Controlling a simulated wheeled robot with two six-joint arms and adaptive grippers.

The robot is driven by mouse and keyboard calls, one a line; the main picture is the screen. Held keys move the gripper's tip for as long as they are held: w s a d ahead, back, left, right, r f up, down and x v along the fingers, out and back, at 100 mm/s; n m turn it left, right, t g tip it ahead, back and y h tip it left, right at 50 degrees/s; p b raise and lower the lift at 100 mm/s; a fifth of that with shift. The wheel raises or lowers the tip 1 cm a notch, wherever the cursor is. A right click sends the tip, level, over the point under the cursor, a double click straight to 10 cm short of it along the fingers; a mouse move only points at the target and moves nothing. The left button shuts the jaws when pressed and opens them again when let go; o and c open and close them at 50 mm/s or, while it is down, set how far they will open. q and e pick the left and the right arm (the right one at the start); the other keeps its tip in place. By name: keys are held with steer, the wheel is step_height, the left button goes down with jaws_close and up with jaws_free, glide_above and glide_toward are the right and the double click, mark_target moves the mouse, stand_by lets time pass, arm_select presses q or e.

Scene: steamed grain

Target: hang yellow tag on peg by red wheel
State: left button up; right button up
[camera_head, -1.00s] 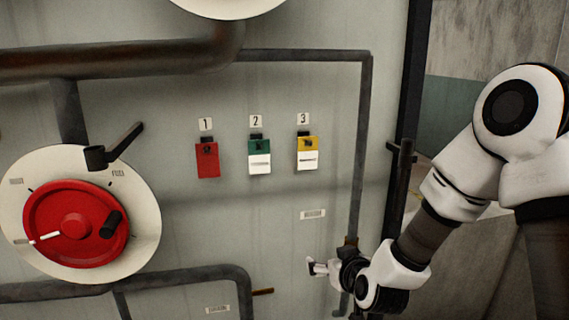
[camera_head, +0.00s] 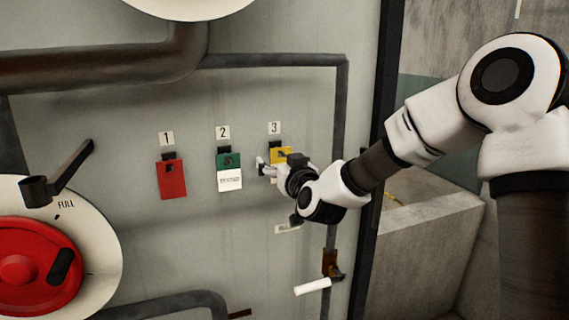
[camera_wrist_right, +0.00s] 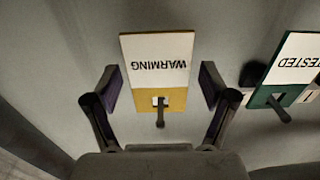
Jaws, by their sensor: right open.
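The yellow tag (camera_head: 284,154) hangs on the peg under label 3, partly hidden by my right gripper. In the head view the right gripper (camera_head: 266,172) is right at the tag. The red wheel (camera_head: 25,268) is at the lower left. A short brownish peg-like piece (camera_head: 240,313) shows at the bottom edge. My left gripper is not in view.
A red tag (camera_head: 171,180) and a green and white tag (camera_head: 229,165) hang to the left under labels 1 and 2. A pipe (camera_head: 340,115) runs down on the right, with a white-handled lever (camera_head: 312,287) low on it. A dark lever (camera_head: 65,175) stands above the wheel.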

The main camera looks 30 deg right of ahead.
mark_target(282, 160)
steer(key=shift+s+r, duration=0.15)
steer(key=shift+s, duration=0.15)
steer(key=c, duration=0.5)
steer(key=shift+w, duration=0.1)
steer(key=c, duration=0.7)
steer(key=o, duration=1.2)
steer(key=c, duration=1.3)
steer(key=shift+o, duration=0.2)
steer(key=shift+r, duration=0.15)
steer(key=shift+b+v, duration=0.3)
steer(key=shift+v, duration=1.5)
